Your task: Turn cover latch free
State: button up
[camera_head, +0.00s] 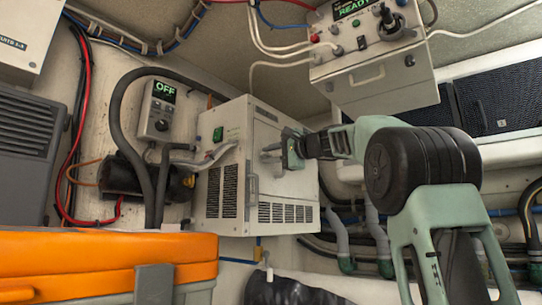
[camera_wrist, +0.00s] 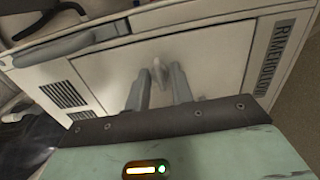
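The cover is the large front panel (camera_wrist: 210,60) of a white box unit (camera_head: 228,150) on the wall, with slotted vents along its bottom. A small pale latch (camera_wrist: 158,70) stands out from the panel in the wrist view. My gripper (camera_wrist: 159,76) points at the panel, with its two grey fingers on either side of the latch. The fingers are apart, and small gaps show between them and the latch. In the head view my gripper (camera_head: 268,153) is at the front panel and hides the latch. Whether a finger touches the panel is unclear.
An orange-lidded case (camera_head: 100,262) stands at the lower left. A small box reading OFF (camera_head: 157,108) is on the wall left of the unit. A control box reading READY (camera_head: 372,55) hangs above right. Hoses and cables (camera_head: 345,235) run below and right of the unit.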

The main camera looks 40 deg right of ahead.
jog(key=shift+o, duration=1.2)
jog(key=s+d+b, duration=0.1)
jog(key=s+d, duration=0.1)
jog(key=s, duration=1.5)
jog(key=shift+s+d, duration=0.15)
jog(key=shift+d, duration=0.1)
